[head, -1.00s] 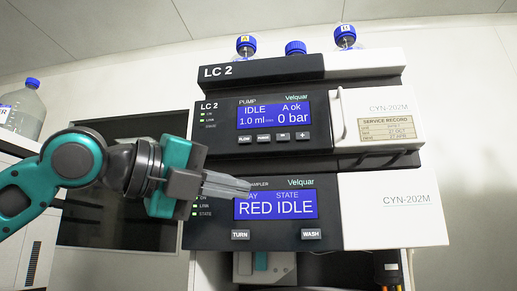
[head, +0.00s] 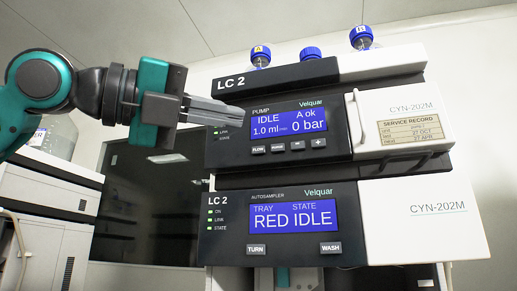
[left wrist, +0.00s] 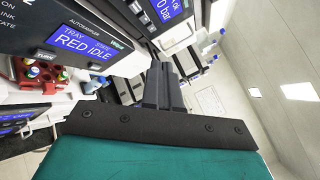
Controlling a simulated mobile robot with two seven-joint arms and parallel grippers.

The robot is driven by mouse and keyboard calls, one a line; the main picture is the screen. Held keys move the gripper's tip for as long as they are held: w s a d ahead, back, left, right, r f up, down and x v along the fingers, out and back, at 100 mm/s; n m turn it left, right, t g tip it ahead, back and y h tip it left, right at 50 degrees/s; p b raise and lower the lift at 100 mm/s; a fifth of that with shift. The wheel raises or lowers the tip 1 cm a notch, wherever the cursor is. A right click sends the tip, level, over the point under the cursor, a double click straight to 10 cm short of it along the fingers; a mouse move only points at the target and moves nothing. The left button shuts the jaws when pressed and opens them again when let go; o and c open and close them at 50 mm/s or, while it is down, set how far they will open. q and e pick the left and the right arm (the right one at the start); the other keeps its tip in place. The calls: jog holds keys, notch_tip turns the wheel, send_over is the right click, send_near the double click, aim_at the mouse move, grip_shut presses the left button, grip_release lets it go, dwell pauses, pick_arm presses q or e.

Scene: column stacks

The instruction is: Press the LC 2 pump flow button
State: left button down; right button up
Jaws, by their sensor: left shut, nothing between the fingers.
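The LC 2 stack stands in the middle of the head view. Its pump module (head: 345,148) has a blue display (head: 290,121) reading IDLE, A ok, 1.0 ml and 0 bar. Below that display is a row of small buttons, with the flow button (head: 258,150) at the left end. My left gripper (head: 240,112) is shut and empty, its fingertips pointing right, in front of the pump panel's upper left, above and left of the flow button. The fingers hide part of the panel's labels. In the left wrist view the shut fingers (left wrist: 162,90) point toward the stack. My right gripper is not in view.
The autosampler (head: 415,215) sits below the pump, with TURN (head: 257,250) and WASH (head: 330,248) buttons. Blue-capped bottles (head: 360,38) stand on top of the stack. A handle (head: 356,115) sticks out from the pump's white door. A dark panel (head: 130,210) is behind on the left.

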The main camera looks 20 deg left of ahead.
aim_at(259, 150)
pick_arm(q)
jog(key=w+p, duration=0.1)
jog(key=w, duration=0.3)
jog(key=w+p, duration=0.2)
jog(key=w, duration=0.2)
jog(key=shift+w+d, duration=0.2)
jog(key=shift+w, duration=0.1)
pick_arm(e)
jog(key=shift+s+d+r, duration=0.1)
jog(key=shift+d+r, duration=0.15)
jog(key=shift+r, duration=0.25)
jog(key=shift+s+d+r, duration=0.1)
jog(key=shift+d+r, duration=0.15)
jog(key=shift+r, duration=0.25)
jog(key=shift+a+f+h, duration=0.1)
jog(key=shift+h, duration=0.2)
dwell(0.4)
pick_arm(q)
jog(key=shift+w+p, duration=0.35)
jog(key=shift+p, duration=0.25)
jog(key=shift+w, duration=0.1)
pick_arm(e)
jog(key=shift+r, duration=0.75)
